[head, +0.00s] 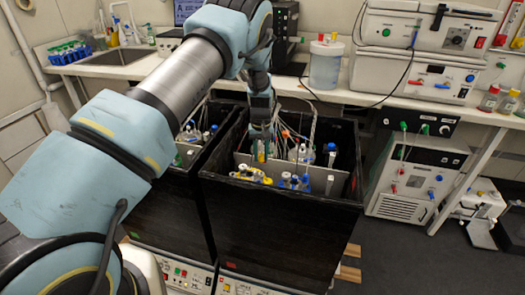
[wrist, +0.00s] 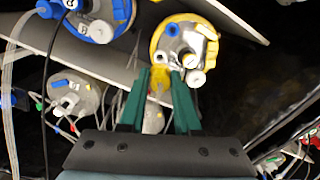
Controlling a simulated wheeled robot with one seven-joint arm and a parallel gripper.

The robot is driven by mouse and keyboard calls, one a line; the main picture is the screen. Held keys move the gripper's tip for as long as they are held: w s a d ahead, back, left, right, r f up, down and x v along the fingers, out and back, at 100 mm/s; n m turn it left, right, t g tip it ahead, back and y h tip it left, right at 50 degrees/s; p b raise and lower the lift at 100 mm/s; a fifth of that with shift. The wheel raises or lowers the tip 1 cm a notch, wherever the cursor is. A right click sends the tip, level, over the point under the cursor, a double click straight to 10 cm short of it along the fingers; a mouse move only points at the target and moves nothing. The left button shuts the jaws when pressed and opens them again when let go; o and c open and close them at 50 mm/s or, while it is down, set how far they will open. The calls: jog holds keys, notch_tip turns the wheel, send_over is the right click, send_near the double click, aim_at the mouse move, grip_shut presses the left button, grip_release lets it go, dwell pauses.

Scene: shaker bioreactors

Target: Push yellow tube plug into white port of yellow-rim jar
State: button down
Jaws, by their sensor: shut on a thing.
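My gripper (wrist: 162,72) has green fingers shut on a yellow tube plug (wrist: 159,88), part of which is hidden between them. In the wrist view the yellow-rim jar (wrist: 160,42) lies just beyond the fingertips. Its grey lid carries a blue port, white ports and a yellow part. One white port (wrist: 195,78) is right of the right fingertip; the plug appears apart from it.
A blue-rim jar (wrist: 97,30) and another grey-lidded jar (wrist: 75,95) sit left of the gripper, with tubes around them. A grey divider plate (wrist: 235,18) runs past the jar. The black box walls (head: 275,215) enclose the jars closely.

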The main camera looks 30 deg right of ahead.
jog(key=b, duration=0.2)
send_over(261, 176)
jog(key=w, duration=0.1)
jog(key=shift+w+d+f, duration=0.1)
jog(key=shift+d+f, duration=0.05)
jog(key=shift+f, duration=0.9)
jog(key=shift+d+f, duration=0.1)
jog(key=shift+f, duration=0.95)
jog(key=shift+f+b, duration=1.05)
jog(key=shift+b, duration=0.1)
jog(key=c, duration=0.5)
grip_release()
jog(key=shift+c, duration=0.2)
notch_tip(261, 176, up, 11)
jog(key=b, duration=0.3)
jog(key=shift+f, duration=0.1)
